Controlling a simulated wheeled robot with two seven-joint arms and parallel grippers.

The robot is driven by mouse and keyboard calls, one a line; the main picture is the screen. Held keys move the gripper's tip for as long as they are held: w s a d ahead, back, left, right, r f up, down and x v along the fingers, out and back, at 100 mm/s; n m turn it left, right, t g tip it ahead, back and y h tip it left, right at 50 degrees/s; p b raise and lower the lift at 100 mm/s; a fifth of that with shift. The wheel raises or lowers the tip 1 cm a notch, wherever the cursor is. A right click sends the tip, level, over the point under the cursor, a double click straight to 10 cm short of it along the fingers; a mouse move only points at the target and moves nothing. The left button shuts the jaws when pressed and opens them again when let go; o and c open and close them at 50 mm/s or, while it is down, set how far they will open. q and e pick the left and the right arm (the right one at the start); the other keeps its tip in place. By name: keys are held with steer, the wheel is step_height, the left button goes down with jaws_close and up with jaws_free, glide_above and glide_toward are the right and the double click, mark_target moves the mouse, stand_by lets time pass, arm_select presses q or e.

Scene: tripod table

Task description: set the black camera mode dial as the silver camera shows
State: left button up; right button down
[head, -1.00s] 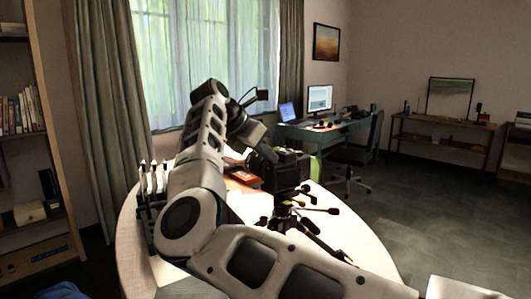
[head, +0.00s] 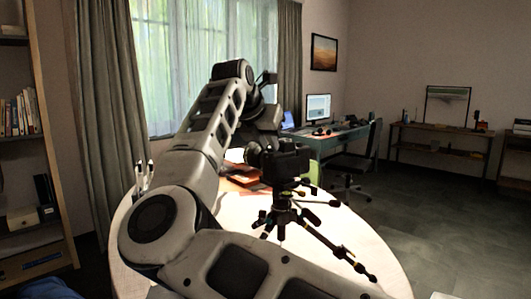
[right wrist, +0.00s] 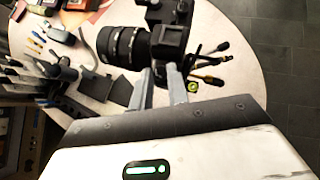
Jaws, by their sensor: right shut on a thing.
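The black camera (head: 287,163) stands on a small black tripod (head: 285,215) on the round table, its lens facing left. In the right wrist view the black camera (right wrist: 172,28) is at the top, with its lens (right wrist: 122,46) to the left. My right gripper (head: 268,138) reaches to the black camera. I cannot make out the silver camera. My left gripper is not in view.
The pale round table (head: 240,215) has free room around the tripod legs. A dark rack (right wrist: 45,82) and small tools lie on it in the right wrist view. A red-orange item (head: 243,180) lies behind the tripod. A desk (head: 335,142) and chair stand beyond.

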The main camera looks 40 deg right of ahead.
arm_select(q)
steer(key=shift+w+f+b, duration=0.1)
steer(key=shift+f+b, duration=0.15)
steer(key=shift+b, duration=0.25)
arm_select(e)
steer(key=shift+s+n+t, duration=0.1)
steer(key=shift+n+t, duration=0.3)
steer(key=shift+n, duration=0.2)
steer(key=shift+y, duration=0.3)
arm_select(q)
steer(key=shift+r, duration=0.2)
arm_select(e)
steer(key=shift+d+r, duration=0.1)
steer(key=c, duration=1.4)
jaws_free()
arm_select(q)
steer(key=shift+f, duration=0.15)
arm_select(e)
steer(key=shift+o, duration=0.2)
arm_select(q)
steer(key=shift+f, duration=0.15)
